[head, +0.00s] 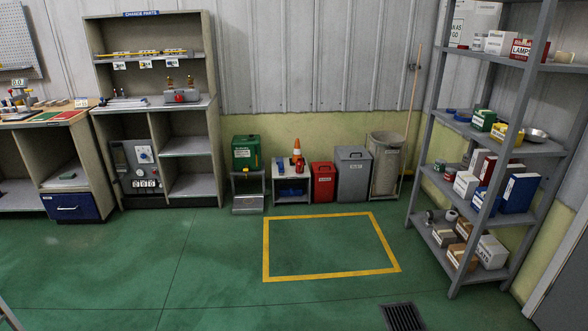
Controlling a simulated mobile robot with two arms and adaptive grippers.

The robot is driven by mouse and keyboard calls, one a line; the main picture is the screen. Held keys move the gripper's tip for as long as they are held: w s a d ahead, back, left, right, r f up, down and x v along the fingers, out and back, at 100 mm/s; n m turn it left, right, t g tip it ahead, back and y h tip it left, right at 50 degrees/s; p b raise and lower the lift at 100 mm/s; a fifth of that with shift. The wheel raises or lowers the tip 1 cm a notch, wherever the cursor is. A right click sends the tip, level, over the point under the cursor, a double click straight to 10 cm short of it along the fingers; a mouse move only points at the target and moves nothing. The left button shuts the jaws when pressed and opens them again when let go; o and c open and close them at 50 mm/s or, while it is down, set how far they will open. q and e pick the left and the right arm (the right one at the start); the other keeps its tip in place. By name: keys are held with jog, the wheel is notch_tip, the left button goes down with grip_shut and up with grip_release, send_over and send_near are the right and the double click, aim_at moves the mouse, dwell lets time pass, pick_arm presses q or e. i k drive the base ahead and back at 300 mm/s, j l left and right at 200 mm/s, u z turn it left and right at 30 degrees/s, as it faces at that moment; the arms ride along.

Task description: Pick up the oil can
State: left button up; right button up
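I cannot pick out an oil can with certainty. A small red object (300,165), perhaps a can, stands on the low grey stand (291,184) by the back wall, in front of an orange and white cone (296,149). It is too small to tell its shape. Neither of my grippers shows in the head view.
A grey shelf unit (215,150) stands at the back left, a workbench (72,150) at far left. A red bin (323,182) and grey bin (353,175) stand right of the stand. A loaded rack (468,235) stands right. The yellow-outlined floor area (330,247) is clear.

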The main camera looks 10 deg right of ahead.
aim_at(300, 164)
jog(key=i, duration=3.9)
jog(key=i+j+z, duration=0.1)
jog(key=i, duration=0.35)
jog(key=i+j, duration=0.1)
jog(key=i, duration=0.35)
jog(key=i+j+z, duration=0.15)
jog(key=i, duration=0.25)
jog(key=i+j, duration=0.2)
jog(key=i, duration=0.25)
jog(key=l+z, duration=0.05)
